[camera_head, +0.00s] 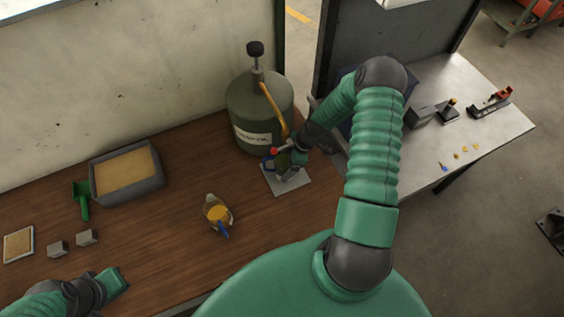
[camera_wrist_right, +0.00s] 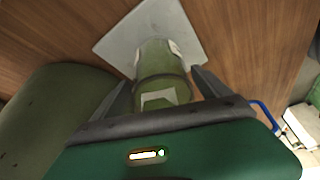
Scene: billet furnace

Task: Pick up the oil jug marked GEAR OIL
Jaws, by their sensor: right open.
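A green cylindrical jug (camera_wrist_right: 160,65) with pale labels stands on a light grey plate (camera_wrist_right: 120,40) in the right wrist view. I cannot read its marking. My right gripper (camera_wrist_right: 163,85) is open, with one finger on each side of this jug; I cannot tell whether either touches it. In the head view the right gripper (camera_head: 290,160) is over the same plate (camera_head: 290,182) and mostly covers the jug. My left gripper (camera_head: 118,282) is low at the left, away from the jug, and its fingers are not clear.
A large green drum (camera_head: 255,95) with a pale label and hand pump stands just behind the plate. A small pitcher of amber liquid (camera_head: 216,213), a grey tray (camera_head: 128,172), a green scoop (camera_head: 83,198) and small grey blocks (camera_head: 87,237) lie left. A metal table (camera_head: 450,120) is right.

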